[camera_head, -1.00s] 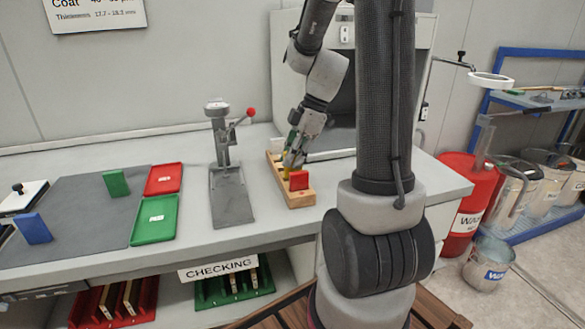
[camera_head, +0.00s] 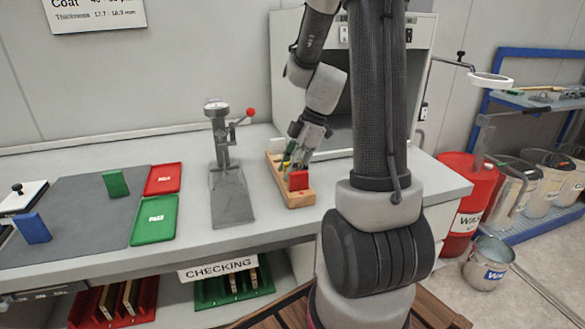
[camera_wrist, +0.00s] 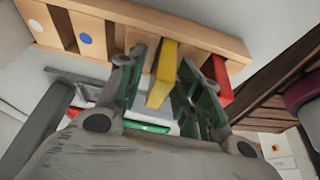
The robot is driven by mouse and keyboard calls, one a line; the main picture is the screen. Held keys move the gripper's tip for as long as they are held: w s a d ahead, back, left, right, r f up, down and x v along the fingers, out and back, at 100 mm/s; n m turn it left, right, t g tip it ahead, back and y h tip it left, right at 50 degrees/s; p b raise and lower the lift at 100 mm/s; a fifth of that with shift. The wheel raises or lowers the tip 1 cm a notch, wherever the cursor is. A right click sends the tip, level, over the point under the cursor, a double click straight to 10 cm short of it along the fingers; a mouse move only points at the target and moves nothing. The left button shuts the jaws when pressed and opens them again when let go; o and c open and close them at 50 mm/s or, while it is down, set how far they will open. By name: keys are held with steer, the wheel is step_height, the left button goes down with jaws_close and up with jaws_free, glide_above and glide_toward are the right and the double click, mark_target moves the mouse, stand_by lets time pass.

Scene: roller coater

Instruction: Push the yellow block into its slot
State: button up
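The wooden slotted rack (camera_head: 300,202) stands on the bench, and it crosses the top of the wrist view (camera_wrist: 215,37). The yellow block (camera_wrist: 163,72) is at the rack and shows as a long upright strip in the wrist view. It lies between the two green-padded fingers of my gripper (camera_wrist: 168,85), with narrow gaps seeming to show beside it. How deep it sits is hidden. In the head view my gripper (camera_head: 296,158) is low over the rack and largely covers the yellow block.
A red block (camera_head: 299,179) stands in the rack's near end, just right of my fingers in the wrist view (camera_wrist: 220,80). A grey press-like stand (camera_head: 231,195) is left of the rack. Green (camera_head: 155,220) and red (camera_head: 163,179) trays lie farther left.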

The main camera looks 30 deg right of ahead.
steer(key=v, duration=1.1)
steer(key=s+a+r+m+t+h, duration=0.1)
steer(key=s+a+r+m+h, duration=0.1)
steer(key=s+m, duration=0.5)
steer(key=s+a+r+m+t+h, duration=0.2)
steer(key=s+a+r+m, duration=0.1)
steer(key=s+a+m, duration=0.2)
steer(key=s+m, duration=0.2)
steer(key=s, duration=0.1)
steer(key=shift+m, duration=0.4)
